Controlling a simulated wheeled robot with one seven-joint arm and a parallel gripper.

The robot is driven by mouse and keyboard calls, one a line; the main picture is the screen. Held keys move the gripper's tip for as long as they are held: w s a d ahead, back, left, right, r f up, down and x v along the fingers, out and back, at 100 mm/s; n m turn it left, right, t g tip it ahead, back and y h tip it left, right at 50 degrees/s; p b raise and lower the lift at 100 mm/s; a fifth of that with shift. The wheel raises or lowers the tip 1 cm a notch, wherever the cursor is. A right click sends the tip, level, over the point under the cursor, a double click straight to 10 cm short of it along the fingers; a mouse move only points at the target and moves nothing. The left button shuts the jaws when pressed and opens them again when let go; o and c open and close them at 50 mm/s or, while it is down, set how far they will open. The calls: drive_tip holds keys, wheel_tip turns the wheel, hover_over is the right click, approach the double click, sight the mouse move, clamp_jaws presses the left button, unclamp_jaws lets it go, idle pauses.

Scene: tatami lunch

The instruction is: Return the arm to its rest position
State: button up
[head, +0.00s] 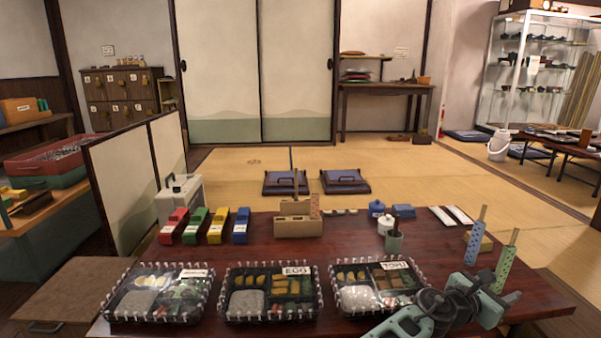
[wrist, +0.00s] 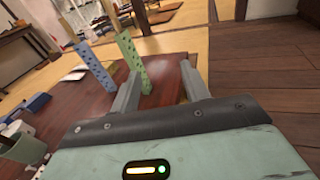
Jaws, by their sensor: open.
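In the head view my gripper (head: 485,302) is at the lower right, above the table's right front part. A green patterned upright piece (wrist: 132,62) stands just beyond the left finger, which partly overlaps it. A blue patterned upright piece (wrist: 90,62) stands farther left. I cannot tell how far the fingers are from them. Both also show in the head view, green (head: 507,262) and blue (head: 475,236).
Three lidded bento boxes (head: 158,320) line the table's front edge; my arm passes close to the right one (head: 335,308). Coloured boxes (head: 207,225), a wooden holder (head: 298,228), a small white pot (head: 377,208) and a green cup (head: 394,241) stand behind. The table middle is fairly clear.

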drive_tip(key=s+f+m+g+y+p, duration=0.25)
drive_tip(key=s+f+m+g, duration=0.25)
drive_tip(key=s+f, duration=0.3)
drive_tip(key=s+a+f+m+g+y, duration=0.25)
drive_tip(key=s+a+y, duration=0.25)
drive_tip(key=s+a, duration=0.25)
drive_tip(key=s+a+r+m+g+y+p, duration=0.1)
drive_tip(key=s+a+r+m+y+p, duration=0.1)
drive_tip(key=a+r+y, duration=0.5)
drive_tip(key=s+a+r+m+p, duration=0.25)
drive_tip(key=a+r, duration=0.25)
drive_tip(key=a, duration=0.6)
drive_tip(key=s+a+r+m+t+y+p, duration=0.1)
drive_tip(key=s+a+r+t, duration=0.15)
drive_tip(key=r, duration=0.65)
drive_tip(key=s+a+r+m+t+y+p, duration=0.1)
drive_tip(key=s+a+r, duration=0.15)
drive_tip(key=r, duration=0.65)
wheel_tip(320, 180, up, 38)
drive_tip(key=p, duration=3.8)
drive_tip(key=shift+a, duration=0.3)
drive_tip(key=shift+w, duration=0.1)
